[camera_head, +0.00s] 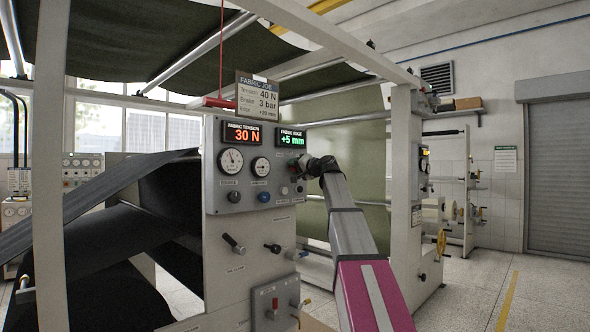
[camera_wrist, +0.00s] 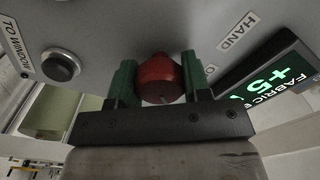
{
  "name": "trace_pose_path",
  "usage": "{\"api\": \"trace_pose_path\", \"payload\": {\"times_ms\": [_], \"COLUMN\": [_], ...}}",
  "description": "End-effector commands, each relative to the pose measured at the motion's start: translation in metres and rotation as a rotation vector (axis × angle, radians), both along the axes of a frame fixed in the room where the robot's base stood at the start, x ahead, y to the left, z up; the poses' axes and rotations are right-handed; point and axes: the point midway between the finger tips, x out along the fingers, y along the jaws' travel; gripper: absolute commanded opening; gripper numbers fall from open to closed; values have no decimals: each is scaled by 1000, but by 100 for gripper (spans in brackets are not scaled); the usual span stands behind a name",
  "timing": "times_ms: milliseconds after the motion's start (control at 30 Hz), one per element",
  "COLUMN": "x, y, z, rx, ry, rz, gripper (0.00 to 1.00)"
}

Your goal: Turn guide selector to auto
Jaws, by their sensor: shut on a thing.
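The guide selector appears as a red knob (camera_wrist: 160,80) on the grey control panel (camera_head: 219,205). A "HAND" label (camera_wrist: 237,32) sits up and right of it in the wrist view, and a partly hidden "O" shows below that label. No full "AUTO" label is readable. My gripper (camera_wrist: 160,76) has green fingers on both sides of the red knob and is shut on it. In the head view my gripper (camera_head: 300,169) reaches the panel's right side and hides the knob. I cannot tell the knob's pointing direction.
The "FABRIC EDGE" display (camera_head: 291,138) reads +5 mm, close by my gripper. The "FABRIC TENSION" display (camera_head: 243,134) reads 30 N. A black button (camera_wrist: 60,65) with a "TO WINDOW" label is left of the knob. A job card (camera_head: 259,95) hangs above the panel.

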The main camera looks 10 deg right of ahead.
Motion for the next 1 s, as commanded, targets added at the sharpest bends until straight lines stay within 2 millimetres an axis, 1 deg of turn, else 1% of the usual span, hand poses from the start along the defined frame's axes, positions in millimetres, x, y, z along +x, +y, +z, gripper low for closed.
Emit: {"api": "trace_pose_path", "payload": {"times_ms": [500, 533, 567, 600, 867, 1000], "x": [0, 0, 0, 0, 0, -6], "y": [0, 0, 0, 0, 0, -4], "z": [0, 0, 0, 0, 0, -1], "rx": [20, 20, 20, 19, 19, 18], "ry": [15, 15, 15, 14, 14, 13], "rz": [0, 0, 0, 0, 0, 0], "gripper": [20, 47, 57, 70, 70, 70]}}
